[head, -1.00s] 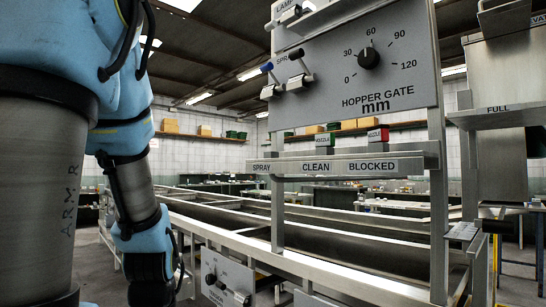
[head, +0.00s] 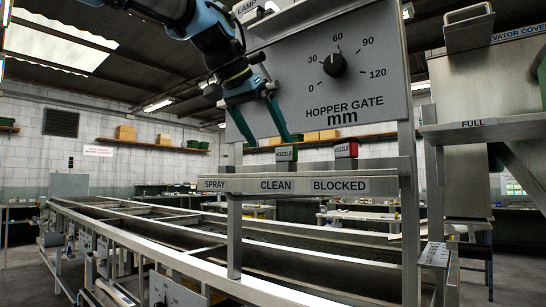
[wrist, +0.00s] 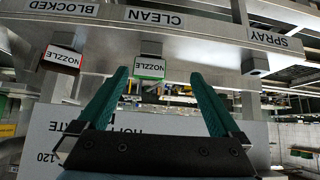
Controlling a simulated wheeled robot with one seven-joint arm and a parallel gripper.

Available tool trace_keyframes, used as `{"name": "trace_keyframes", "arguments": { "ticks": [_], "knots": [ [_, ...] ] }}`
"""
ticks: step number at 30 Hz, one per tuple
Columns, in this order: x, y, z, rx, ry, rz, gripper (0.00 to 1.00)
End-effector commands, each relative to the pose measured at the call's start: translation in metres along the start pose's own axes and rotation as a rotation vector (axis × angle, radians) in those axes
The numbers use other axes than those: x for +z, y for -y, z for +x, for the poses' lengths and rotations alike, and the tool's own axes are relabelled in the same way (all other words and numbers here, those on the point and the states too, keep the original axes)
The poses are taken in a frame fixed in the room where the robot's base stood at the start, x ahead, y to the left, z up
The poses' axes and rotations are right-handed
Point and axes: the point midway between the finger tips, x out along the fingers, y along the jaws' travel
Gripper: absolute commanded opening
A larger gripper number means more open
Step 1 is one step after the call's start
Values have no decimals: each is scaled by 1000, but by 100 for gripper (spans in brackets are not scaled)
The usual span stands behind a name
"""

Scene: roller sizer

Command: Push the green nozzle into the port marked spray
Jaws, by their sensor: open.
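The green nozzle (head: 286,154), a small block with a NOZZLE label, sits on a grey block above the CLEAN label. In the wrist view the green nozzle (wrist: 150,67) lies just ahead of the gap between the fingertips, nearer the left one. My gripper (head: 268,138) is open and empty, its teal fingers pointing down toward the rail. My gripper (wrist: 160,74) shows no contact with the nozzle. The SPRAY label (head: 213,184) is at the left end of the rail. The grey block by SPRAY (wrist: 253,62) carries no nozzle in the wrist view.
A red nozzle (head: 346,150) sits above the BLOCKED label, right of the green one. The rail (head: 390,178) runs between upright posts (head: 410,230).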

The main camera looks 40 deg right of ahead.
Motion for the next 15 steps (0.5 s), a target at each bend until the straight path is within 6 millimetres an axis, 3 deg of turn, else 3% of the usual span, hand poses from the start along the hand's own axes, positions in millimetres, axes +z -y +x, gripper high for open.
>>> {"name": "trace_keyframes", "arguments": {
  "ticks": [2,5,15],
  "knots": [
    [-12,-16,-12,21,-21,33,100],
    [-17,-23,-13,33,-29,50,100],
    [-19,-24,34,32,-27,49,100]
  ]
}}
